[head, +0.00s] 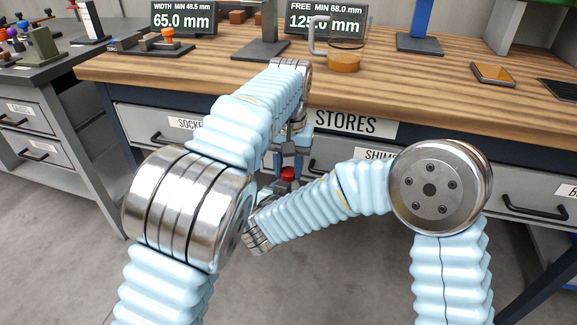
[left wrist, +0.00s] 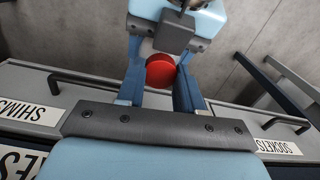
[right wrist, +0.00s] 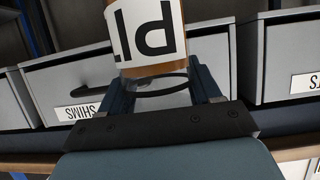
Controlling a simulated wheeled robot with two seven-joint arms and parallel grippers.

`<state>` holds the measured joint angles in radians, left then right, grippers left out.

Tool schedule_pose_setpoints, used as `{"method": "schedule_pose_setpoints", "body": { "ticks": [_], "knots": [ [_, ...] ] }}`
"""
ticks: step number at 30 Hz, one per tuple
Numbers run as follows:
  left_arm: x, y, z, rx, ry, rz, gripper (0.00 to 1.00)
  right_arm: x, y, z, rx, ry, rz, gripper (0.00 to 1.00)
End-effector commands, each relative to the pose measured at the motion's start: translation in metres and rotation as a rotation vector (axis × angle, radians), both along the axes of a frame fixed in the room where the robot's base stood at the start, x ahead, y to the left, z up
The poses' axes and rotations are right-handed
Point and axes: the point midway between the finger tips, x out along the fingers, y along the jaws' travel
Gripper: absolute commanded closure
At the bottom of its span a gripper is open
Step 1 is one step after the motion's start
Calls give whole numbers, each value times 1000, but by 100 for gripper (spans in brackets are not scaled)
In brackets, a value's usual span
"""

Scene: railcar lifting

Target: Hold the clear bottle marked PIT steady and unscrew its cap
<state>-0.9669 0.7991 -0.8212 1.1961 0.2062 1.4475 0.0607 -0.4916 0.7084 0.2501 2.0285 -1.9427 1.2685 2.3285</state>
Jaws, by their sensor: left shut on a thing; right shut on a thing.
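The clear bottle (right wrist: 148,35) shows in the right wrist view with brown contents and a white label, its PIT lettering upside down and partly cut off. My right gripper (right wrist: 165,82) is shut on the bottle, a finger on each side; the bottle's far end is out of frame. The red cap (left wrist: 160,71) sits between the fingers of my left gripper (left wrist: 160,82), which is shut on it. In the head view, the cap (head: 288,173) shows just below my left gripper (head: 290,158), in front of the drawers. My arms largely hide the bottle and right gripper there.
The wooden workbench (head: 430,98) is behind my grippers, with drawers below its edge. A grey cabinet (head: 45,120) is at left. The floor is clear.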

Motion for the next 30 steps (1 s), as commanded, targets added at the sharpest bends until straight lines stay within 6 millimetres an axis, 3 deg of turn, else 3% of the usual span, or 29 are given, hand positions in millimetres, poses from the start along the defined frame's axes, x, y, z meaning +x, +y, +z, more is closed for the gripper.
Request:
{"method": "schedule_pose_setpoints", "body": {
  "ticks": [3,11,12,16,25,30],
  "knots": [
    [0,0,0,0,-1,88,100,0,0,0,0,-1,0,100],
    [0,0,0,0,-1,96,100,0,0,0,0,-1,0,100],
    [0,0,0,0,-1,96,58,0,0,0,0,-1,0,100],
    [0,0,0,0,-1,95,39,0,0,0,0,-1,0,100],
    [0,0,3,0,-1,94,39,0,0,0,0,-1,0,100],
    [0,-1,26,-2,-4,93,39,0,0,0,0,-1,0,100]
  ]
}}
